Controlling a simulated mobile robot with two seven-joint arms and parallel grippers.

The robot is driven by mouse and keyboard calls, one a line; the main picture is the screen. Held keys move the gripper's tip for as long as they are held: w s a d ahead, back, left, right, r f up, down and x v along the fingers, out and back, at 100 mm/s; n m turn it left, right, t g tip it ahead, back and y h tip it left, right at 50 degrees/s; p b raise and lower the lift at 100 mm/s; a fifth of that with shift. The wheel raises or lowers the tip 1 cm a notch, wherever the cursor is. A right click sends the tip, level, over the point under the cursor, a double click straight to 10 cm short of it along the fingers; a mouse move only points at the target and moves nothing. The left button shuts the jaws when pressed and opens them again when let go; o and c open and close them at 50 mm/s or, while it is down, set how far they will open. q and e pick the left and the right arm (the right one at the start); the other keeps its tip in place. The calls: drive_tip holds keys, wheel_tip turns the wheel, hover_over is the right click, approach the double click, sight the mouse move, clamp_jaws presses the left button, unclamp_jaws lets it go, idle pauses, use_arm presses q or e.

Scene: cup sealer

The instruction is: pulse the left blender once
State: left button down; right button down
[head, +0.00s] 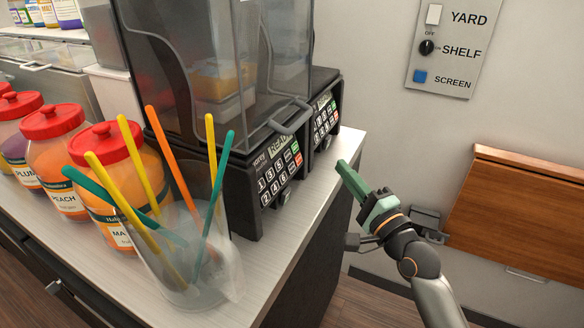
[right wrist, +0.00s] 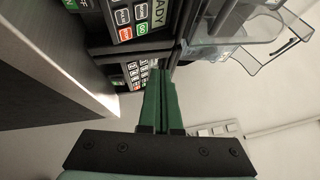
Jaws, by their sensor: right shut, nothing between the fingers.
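Two black blenders with clear covers stand side by side on the counter. The left blender (head: 246,190) is the nearer one, and its front keypad (head: 279,170) has a READY display, dark keys and small red and green keys. The right blender's similar keypad (head: 325,117) is just beyond it. My right gripper (head: 342,168) is shut and empty, its green fingers together, out past the counter edge to the right of both keypads and apart from them. In the right wrist view, the shut fingertips (right wrist: 160,77) point toward the keypads. My left gripper is not in view.
A clear cup (head: 190,265) of colored straws stands in front of the left blender. Red-lidded jars (head: 105,185) line the counter (head: 262,262) at left. A switch panel (head: 447,48) and a folded wooden shelf (head: 520,215) are on the wall.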

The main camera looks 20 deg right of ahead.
sight(293, 161)
drive_tip(key=shift+w+a+f, duration=0.1)
drive_tip(key=w+a, duration=0.1)
drive_tip(key=w+a+f+b, duration=0.1)
drive_tip(key=w+a, duration=0.1)
drive_tip(key=w+a+f, duration=0.1)
drive_tip(key=w, duration=0.1)
drive_tip(key=shift+a, duration=0.2)
drive_tip(key=shift+w+a+f, duration=0.35)
drive_tip(key=shift+w+a, duration=0.2)
idle(1.7)
drive_tip(key=shift+w+a+f, duration=0.1)
drive_tip(key=shift+w+a, duration=0.15)
drive_tip(key=shift+w, duration=0.05)
drive_tip(key=shift+w+a+f, duration=0.15)
drive_tip(key=shift+w+a, duration=0.1)
idle(1.7)
drive_tip(key=shift+s+d+r+p, duration=0.25)
drive_tip(key=shift+s+d+p, duration=0.05)
drive_tip(key=shift+s+d, duration=0.25)
